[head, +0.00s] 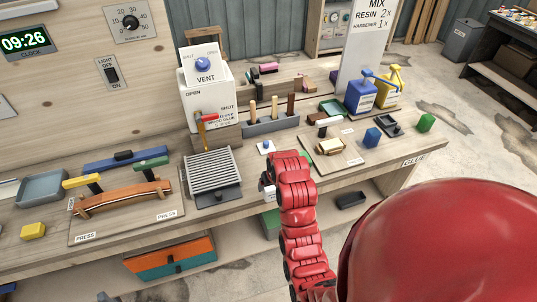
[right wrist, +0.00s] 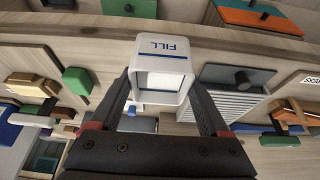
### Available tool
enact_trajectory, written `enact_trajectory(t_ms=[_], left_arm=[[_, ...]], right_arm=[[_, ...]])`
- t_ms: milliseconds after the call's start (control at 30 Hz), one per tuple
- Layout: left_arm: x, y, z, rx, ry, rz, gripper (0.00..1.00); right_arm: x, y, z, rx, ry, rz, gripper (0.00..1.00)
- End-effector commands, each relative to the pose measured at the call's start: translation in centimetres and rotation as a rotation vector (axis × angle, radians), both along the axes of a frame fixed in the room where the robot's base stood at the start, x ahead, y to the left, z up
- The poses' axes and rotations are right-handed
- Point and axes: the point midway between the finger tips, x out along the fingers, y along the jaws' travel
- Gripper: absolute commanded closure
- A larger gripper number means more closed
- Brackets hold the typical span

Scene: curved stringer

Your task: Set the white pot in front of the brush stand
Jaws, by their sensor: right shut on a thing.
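The white pot (right wrist: 163,52), marked FILL with a blue line, sits between the two fingers of my right gripper in the right wrist view. In the head view only a small part of the pot (head: 267,191) shows beside my right gripper (head: 271,184), at the bench's front edge; the red arm hides the rest. The right gripper is shut on the pot. The brush stand (head: 271,126) is a grey holder with upright wooden-handled brushes, farther back on the bench. A white plate with a blue knob (head: 266,147) lies between stand and gripper. My left gripper is out of view.
A board with a cream block (head: 330,146) lies to the right, with blue and yellow bottles (head: 361,95) behind. The white vent box (head: 207,92) rises behind left.

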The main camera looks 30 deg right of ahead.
Motion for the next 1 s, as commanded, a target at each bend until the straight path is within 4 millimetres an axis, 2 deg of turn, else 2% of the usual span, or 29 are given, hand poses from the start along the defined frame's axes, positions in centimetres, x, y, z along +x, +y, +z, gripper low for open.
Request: enact_trajectory(t_ms=[267,400,433,500,833,1000], left_arm=[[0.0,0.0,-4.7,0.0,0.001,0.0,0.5],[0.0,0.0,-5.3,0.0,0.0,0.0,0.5],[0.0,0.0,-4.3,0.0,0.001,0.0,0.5],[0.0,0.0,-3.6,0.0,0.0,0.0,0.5],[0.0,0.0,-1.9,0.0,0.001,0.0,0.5],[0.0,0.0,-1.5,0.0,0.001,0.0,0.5]], right_arm=[[4.0,-3.3,-1.3,-0.001,-0.005,-0.004,0.9],[6.4,-5.3,-1.2,0.002,0.002,-0.003,0.9],[6.7,-5.5,-0.4,0.002,0.002,-0.003,0.9],[7.6,-6.2,-0.5,0.002,0.003,-0.003,0.9],[11.3,-9.0,-1.0,0.0,-0.001,-0.001,0.9],[12.2,-9.7,-1.3,0.001,-0.001,-0.002,0.9]])
